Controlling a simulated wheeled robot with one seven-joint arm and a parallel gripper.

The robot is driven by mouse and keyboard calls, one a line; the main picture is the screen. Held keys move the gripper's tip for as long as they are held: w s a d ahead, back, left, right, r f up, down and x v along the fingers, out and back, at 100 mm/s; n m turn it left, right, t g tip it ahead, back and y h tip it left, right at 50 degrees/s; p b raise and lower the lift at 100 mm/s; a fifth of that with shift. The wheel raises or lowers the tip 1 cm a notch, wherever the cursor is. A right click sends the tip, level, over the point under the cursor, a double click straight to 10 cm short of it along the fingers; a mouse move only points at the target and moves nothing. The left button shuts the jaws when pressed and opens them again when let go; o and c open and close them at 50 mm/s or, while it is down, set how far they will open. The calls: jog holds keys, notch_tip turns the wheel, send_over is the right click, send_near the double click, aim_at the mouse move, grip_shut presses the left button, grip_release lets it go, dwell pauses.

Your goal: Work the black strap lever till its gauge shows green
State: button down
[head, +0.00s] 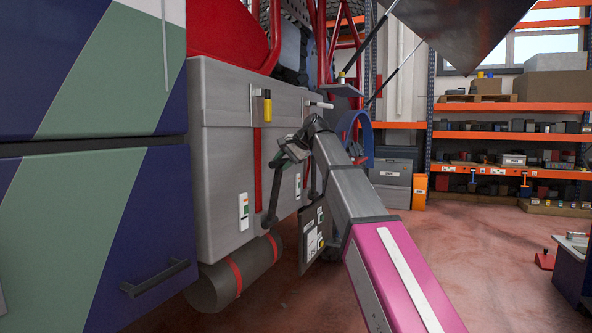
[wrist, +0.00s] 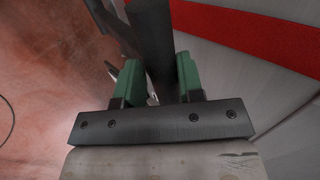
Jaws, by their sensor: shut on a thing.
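A black strap lever (head: 270,198) stands at the lower front of the grey box, beside the left red strap. My gripper (head: 291,150) is at the lever's upper end. In the wrist view the green fingers of my gripper (wrist: 160,82) are shut on the dark bar of the lever (wrist: 153,40). A second dark lever (head: 313,181) and gauge (head: 298,185) show further right, partly behind my arm.
The grey box (head: 222,150) carries a yellow-handled latch (head: 267,107) on its front. A dark roll with red bands (head: 237,274) lies under the box. Blue-and-green truck panels (head: 95,220) stand close at left. Shelves (head: 510,136) line the back right, with open red floor before them.

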jog(key=shift+w+a+r+h, duration=0.15)
jog(key=shift+w+a+r, duration=0.1)
jog(key=shift+a, duration=0.15)
jog(key=shift+w+a+r+h, duration=0.1)
jog(key=shift+w+a+h, duration=0.1)
jog(key=shift+a, duration=0.2)
jog(key=shift+w+a, duration=0.15)
jog(key=shift+a, duration=0.45)
jog(key=shift+w+a, duration=0.15)
jog(key=shift+a, duration=0.4)
jog(key=c, duration=0.8)
grip_release()
jog(key=shift+f, duration=0.1)
jog(key=shift+c, duration=0.2)
jog(key=v, duration=1)
jog(key=shift+d+r, duration=0.25)
jog(key=shift+d, duration=0.05)
